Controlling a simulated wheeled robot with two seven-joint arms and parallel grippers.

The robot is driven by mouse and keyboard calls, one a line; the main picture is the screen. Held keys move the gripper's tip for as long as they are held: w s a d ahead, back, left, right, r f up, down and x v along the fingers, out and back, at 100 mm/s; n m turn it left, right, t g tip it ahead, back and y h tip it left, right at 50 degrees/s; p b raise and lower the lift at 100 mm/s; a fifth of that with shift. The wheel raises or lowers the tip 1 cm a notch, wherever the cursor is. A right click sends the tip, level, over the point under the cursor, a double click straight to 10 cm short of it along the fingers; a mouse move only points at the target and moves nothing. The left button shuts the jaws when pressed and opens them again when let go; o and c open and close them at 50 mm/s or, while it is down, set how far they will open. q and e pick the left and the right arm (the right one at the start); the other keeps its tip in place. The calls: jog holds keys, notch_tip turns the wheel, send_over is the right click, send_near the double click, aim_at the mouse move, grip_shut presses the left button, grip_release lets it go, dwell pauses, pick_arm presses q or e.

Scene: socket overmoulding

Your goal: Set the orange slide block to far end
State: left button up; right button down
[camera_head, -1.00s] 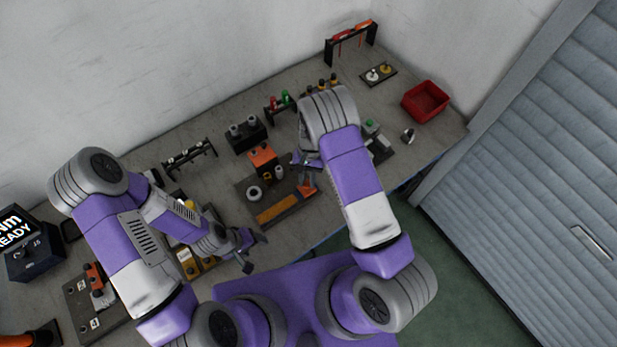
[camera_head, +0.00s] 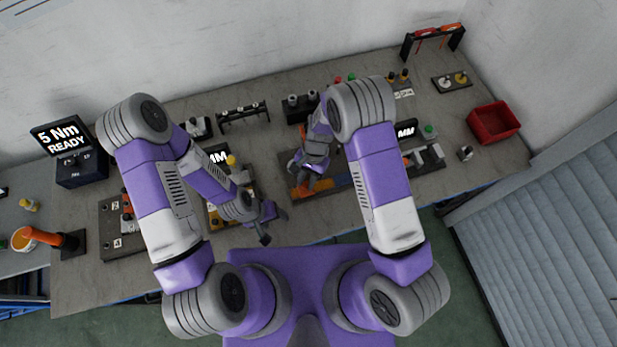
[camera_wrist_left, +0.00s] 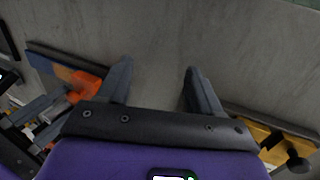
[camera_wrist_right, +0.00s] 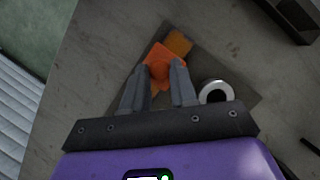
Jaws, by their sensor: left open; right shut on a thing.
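A short yellow-orange strip (camera_wrist_right: 178,43) shows just past the block. My left gripper (camera_wrist_left: 158,78) is open and empty over bare table, left of the fixture in the head view (camera_head: 275,228).
A grey-white ring (camera_wrist_right: 216,92) lies on the fixture base close to my right fingers. A red bin (camera_head: 494,122) stands at the right. A black screen box (camera_head: 80,165) stands at the left. Racks line the back. The table's front strip is mostly clear.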

jog(key=shift+a, duration=0.25)
jog(key=c, duration=0.9)
grip_release()
jog(key=shift+d+r, duration=0.1)
jog(key=v, duration=0.7)
jog(key=shift+r, duration=0.2)
